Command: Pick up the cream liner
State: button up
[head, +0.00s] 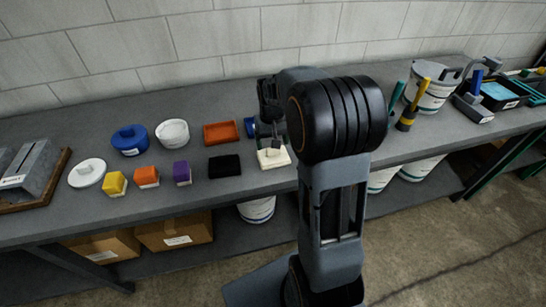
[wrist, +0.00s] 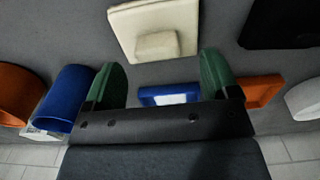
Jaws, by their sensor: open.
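The cream liner (head: 274,158) is a flat, pale square with a small raised block on top. It lies on the grey bench near the front edge, just right of a black square piece. In the wrist view the liner (wrist: 178,18) is at the top centre, beyond the fingertips, its block (wrist: 157,45) towards me. My gripper (head: 271,138) is over the bench just behind the liner. In the wrist view my gripper (wrist: 160,75) has its green fingers apart, with nothing held between them. My arm hides the bench to the right of the liner.
The black piece (head: 224,166), orange tray (head: 221,132) and purple block (head: 182,173) lie to the left. A blue labelled piece (wrist: 168,94) and a blue cylinder (wrist: 68,98) are close to the fingers. White buckets and tools (head: 407,118) stand right of my arm.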

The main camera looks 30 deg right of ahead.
aim_at(273, 157)
jog(key=shift+s+d+f, duration=0.1)
jog(key=shift+d+f, duration=0.05)
jog(key=shift+f, duration=2.45)
jog(key=c, duration=1)
jog(key=shift+r, duration=0.1)
